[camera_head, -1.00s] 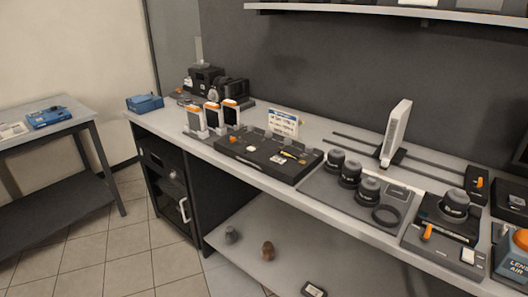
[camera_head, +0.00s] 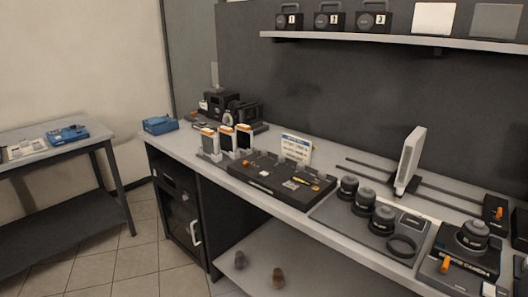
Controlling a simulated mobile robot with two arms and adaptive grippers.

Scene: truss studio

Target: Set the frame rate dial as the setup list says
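A small white card with a blue heading and lines of print (camera_head: 296,147) stands at the back of a black tray on the long bench; its text is too small to read, and I cannot tell if it is the setup list. A black camera-like device (camera_head: 219,103) stands at the far left end of the bench. A black unit with an orange lever (camera_head: 462,249) and a round black knob-like part (camera_head: 474,233) sits at the right. I cannot tell which part is the frame rate dial. Neither of my grippers is in view.
The black tray (camera_head: 262,182) holds small parts. Several black lenses (camera_head: 361,202) stand on a grey mat. A white panel (camera_head: 411,160) stands on rails. A shelf (camera_head: 390,43) above holds numbered black cases (camera_head: 329,20). A side table (camera_head: 50,152) stands left, with tiled floor between.

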